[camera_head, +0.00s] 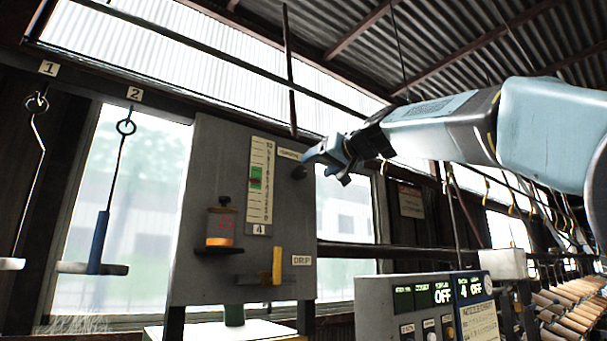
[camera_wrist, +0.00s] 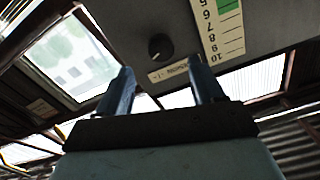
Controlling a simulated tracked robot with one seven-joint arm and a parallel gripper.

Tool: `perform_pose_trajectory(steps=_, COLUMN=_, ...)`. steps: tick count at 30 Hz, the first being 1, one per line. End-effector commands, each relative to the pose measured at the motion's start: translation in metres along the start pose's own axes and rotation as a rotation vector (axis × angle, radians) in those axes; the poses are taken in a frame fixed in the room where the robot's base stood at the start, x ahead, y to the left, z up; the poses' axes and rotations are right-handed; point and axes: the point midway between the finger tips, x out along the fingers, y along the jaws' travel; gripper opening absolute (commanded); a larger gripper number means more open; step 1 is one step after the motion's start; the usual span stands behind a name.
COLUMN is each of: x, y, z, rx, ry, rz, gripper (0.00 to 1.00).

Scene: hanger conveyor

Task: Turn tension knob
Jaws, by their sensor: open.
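The tension knob (camera_head: 299,172) is a small dark round knob on the upper right of the grey panel (camera_head: 212,160). In the wrist view the knob (camera_wrist: 160,46) sits beyond my fingertips, roughly centred between them, with its label (camera_wrist: 168,71) upside down beside it. My gripper (camera_head: 328,163) is open and empty, its fingers just right of the knob in the head view. In the wrist view my gripper (camera_wrist: 162,66) shows two blue fingers spread apart, with a gap between them and the knob. Contact is not visible.
A numbered scale (camera_head: 260,185) with a green marker is left of the knob. A small jar (camera_head: 221,224) stands on a shelf, and a yellow lever (camera_head: 277,266) is below. A control box (camera_head: 425,305) with displays reading OFF is at lower right. Hanging hooks are at left.

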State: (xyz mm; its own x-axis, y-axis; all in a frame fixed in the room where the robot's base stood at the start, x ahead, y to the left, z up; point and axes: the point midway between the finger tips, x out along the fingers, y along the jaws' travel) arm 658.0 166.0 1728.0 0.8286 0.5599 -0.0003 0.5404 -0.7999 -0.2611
Motion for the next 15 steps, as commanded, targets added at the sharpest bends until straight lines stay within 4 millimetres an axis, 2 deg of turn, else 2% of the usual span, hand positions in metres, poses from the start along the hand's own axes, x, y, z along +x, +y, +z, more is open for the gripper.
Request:
perform_pose_trajectory(steps=3, x=0.023, y=0.001, z=0.0, rx=0.0, ry=-0.001, rz=0.0, gripper=0.67)
perform_pose_trajectory(steps=9, x=0.055, y=0.001, z=0.001, rx=0.0, ry=-0.001, rz=0.0, gripper=0.67)
perform_pose_trajectory(steps=15, x=0.076, y=-0.001, z=0.0, rx=0.0, ry=0.0, rz=-0.001, gripper=0.67)
